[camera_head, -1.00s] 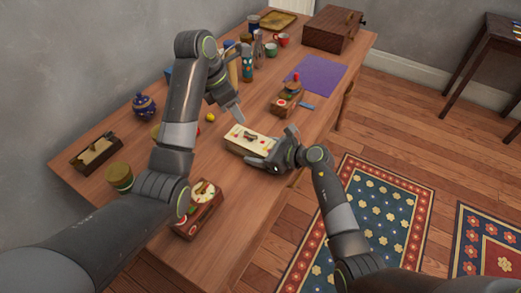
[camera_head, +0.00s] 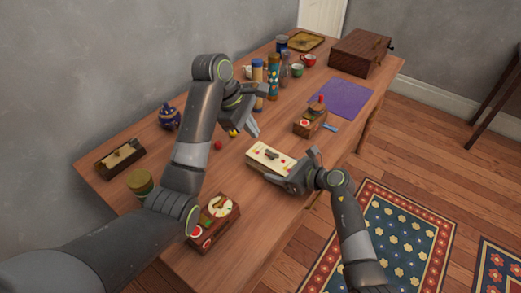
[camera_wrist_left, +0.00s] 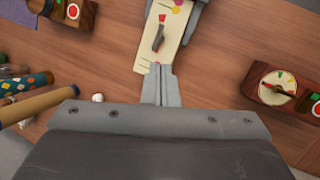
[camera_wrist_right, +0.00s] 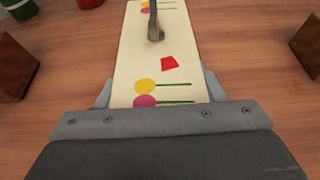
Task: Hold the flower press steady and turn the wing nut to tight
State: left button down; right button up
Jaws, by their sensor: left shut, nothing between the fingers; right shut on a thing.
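The flower press (camera_head: 257,153) is a long cream board with coloured flower marks, lying on the wooden table. Its grey-brown wing nut (camera_wrist_left: 158,38) stands on the top face, about lengthwise to the board, with a red mark (camera_wrist_right: 170,63) near one end of it. My right gripper (camera_wrist_right: 158,92) is shut on the press at its near end, one finger along each long side. My left gripper (camera_head: 254,132) is shut and empty, its tips beyond the press's far end in the head view. In the left wrist view its tips (camera_wrist_left: 161,70) point toward the wing nut, apart from it.
Wooden boxes with dials stand on the table, one at the near edge (camera_head: 207,236) and one beyond the press (camera_head: 309,126). A purple cloth (camera_head: 340,97) lies flat at the back right.

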pick_arm(q)
jog(key=s+a+m+h, duration=0.15)
jog(key=a+m, duration=0.25)
jog(key=m, duration=3.3)
send_near(271, 158)
notch_tip(271, 158, down, 4)
jog(key=s, duration=0.3)
jog(key=shift+w+d+f+t+h, duration=0.15)
jog(key=shift+w+d+h, duration=0.1)
jog(key=shift+w, duration=0.25)
jog(key=shift+w+d+f+t+h, duration=0.1)
jog(key=shift+w+d+t+h, duration=0.1)
jog(key=shift+w, duration=0.3)
jog(key=shift+w+d, duration=0.55)
jog(key=shift+w, duration=0.25)
